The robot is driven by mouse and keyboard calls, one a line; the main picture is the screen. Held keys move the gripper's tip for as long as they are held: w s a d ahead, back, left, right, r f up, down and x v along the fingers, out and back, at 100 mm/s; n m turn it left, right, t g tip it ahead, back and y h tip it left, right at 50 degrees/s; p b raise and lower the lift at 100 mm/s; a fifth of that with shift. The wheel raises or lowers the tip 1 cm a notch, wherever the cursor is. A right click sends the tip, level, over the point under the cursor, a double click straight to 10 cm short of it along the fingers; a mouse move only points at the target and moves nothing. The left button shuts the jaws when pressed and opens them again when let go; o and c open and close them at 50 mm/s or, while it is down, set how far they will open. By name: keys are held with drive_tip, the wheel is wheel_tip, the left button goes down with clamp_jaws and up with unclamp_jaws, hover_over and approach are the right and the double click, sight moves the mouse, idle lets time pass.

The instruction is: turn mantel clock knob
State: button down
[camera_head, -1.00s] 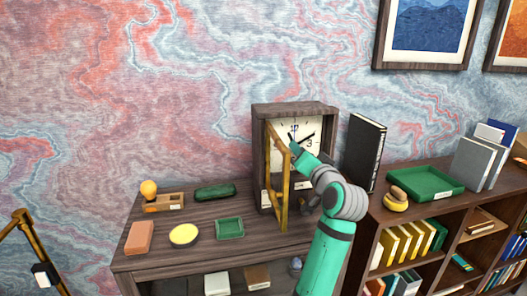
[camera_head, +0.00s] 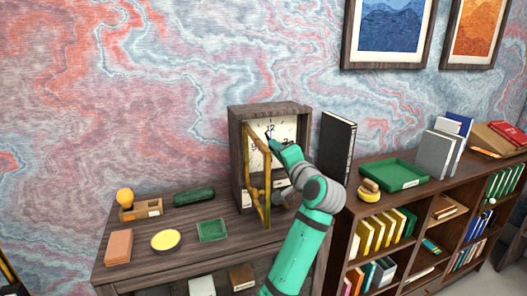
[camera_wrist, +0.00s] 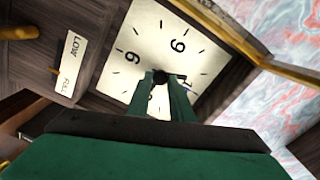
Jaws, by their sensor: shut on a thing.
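The mantel clock (camera_head: 239,160) is a dark wooden box with a cream face (camera_head: 285,130), standing upright at the right of the desk. Its gold-framed door (camera_head: 266,195) stands open at the front. My gripper (camera_head: 270,138) reaches past the door to the face. In the wrist view, my gripper's green fingers (camera_wrist: 168,84) are closed around the small black knob (camera_wrist: 159,76) at the centre of the face (camera_wrist: 128,62). The fingers cover the lower part of the dial. A blue hand tip (camera_wrist: 189,88) shows beside them; the other hand is hard to make out.
A dark binder (camera_head: 337,150) and a bookshelf (camera_head: 345,225) stand right of the clock. A plaque (camera_wrist: 70,58) sits below the dial.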

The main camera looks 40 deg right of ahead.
drive_tip(key=shift+d, duration=0.1)
idle(0.3)
drive_tip(key=c, duration=1.6)
unclamp_jaws()
drive_tip(key=shift+s, duration=0.1)
drive_tip(key=v, duration=1)
drive_tip(key=shift+s+a, duration=0.2)
drive_tip(key=shift+s, duration=0.1)
drive_tip(key=shift+w, duration=0.15)
